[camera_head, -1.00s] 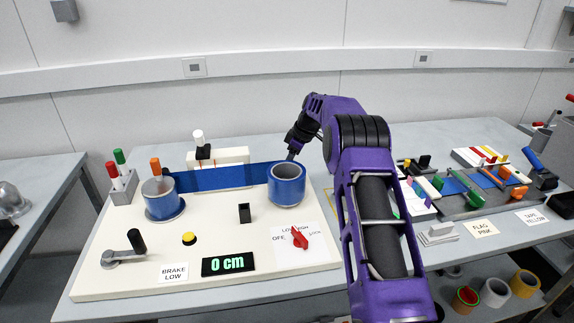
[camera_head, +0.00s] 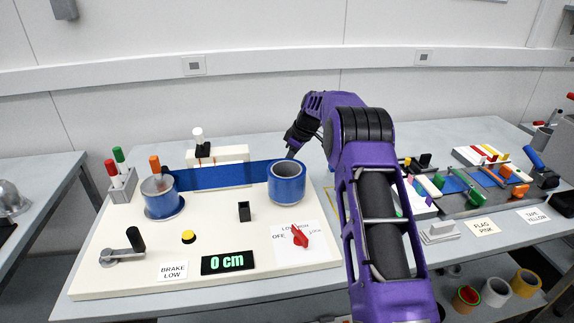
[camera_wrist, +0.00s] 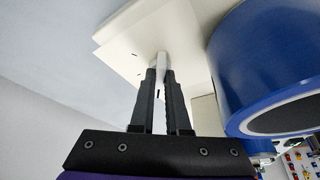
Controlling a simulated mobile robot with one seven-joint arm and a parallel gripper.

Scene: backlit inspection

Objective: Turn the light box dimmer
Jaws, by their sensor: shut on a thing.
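My gripper (camera_wrist: 160,72) is shut on a small pale knob (camera_wrist: 160,60), apparently the dimmer, beside a white panel (camera_wrist: 140,30) in the wrist view. The fingertips cover part of the knob, and any marks on it cannot be read. In the head view my gripper (camera_head: 291,154) reaches down just behind the right blue roll (camera_head: 287,186), which hides the knob. That roll also fills the right of the wrist view (camera_wrist: 262,65), close to the fingers but apart from them. The cream light box (camera_head: 232,153) stands behind the blue web.
The blue web (camera_head: 225,177) runs between the left spool (camera_head: 163,200) and the right roll. On the board (camera_head: 120,240) are a black-handled crank (camera_head: 125,248), a yellow button (camera_head: 188,237), a "0 cm" display (camera_head: 228,262) and a red selector (camera_head: 299,236). Marker pens stand at left.

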